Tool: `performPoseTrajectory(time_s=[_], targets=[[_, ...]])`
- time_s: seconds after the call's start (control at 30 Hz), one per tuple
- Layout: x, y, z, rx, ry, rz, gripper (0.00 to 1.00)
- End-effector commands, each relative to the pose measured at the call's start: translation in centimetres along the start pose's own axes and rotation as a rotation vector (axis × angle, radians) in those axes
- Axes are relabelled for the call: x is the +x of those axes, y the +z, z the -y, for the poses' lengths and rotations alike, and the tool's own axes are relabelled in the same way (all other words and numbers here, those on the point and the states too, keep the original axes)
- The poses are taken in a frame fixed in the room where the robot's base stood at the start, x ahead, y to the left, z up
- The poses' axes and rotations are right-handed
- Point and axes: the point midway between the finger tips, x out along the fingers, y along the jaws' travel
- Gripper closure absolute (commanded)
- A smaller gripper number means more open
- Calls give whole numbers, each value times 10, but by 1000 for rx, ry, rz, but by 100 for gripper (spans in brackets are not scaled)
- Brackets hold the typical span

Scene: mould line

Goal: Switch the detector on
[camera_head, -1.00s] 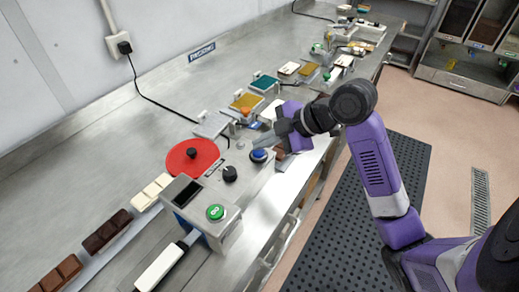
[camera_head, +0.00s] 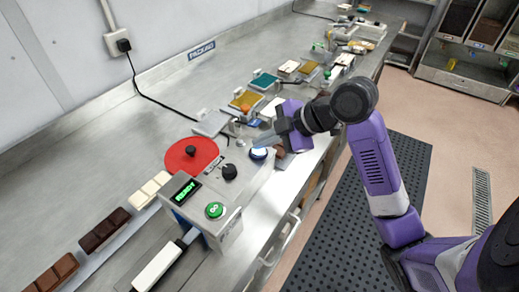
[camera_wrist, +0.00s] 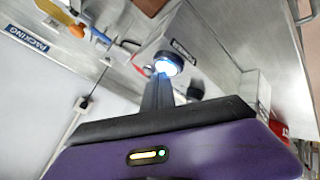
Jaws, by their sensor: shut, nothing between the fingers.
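The detector (camera_head: 228,228) is a grey box on the steel bench in the head view. Its small display (camera_head: 184,191) shows green "READY" text. A round blue button (camera_head: 259,153) on the machine's right part glows pale blue-white; it glows in the wrist view (camera_wrist: 168,63) too. A green button (camera_head: 215,210) and a black knob (camera_head: 229,171) are also on the machine. My gripper (camera_head: 264,138) is shut and empty, with its fingertips (camera_wrist: 161,78) at the lit button. Whether they touch it I cannot tell.
A red disc (camera_head: 192,154) with a black knob lies behind the box. Chocolate bars (camera_head: 104,229) lie on a strip at the left. Moulds and trays (camera_head: 264,82) stand farther along the bench. A black cable runs to the wall socket (camera_head: 124,45).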

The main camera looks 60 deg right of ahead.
Motion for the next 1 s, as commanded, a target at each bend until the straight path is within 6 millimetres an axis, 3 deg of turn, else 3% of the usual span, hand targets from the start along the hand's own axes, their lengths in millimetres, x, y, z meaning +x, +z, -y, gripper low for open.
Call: performPoseTrajectory(time_s=[1.0], targets=[[-7, -5, -5, -1, 0, 0, 100]])
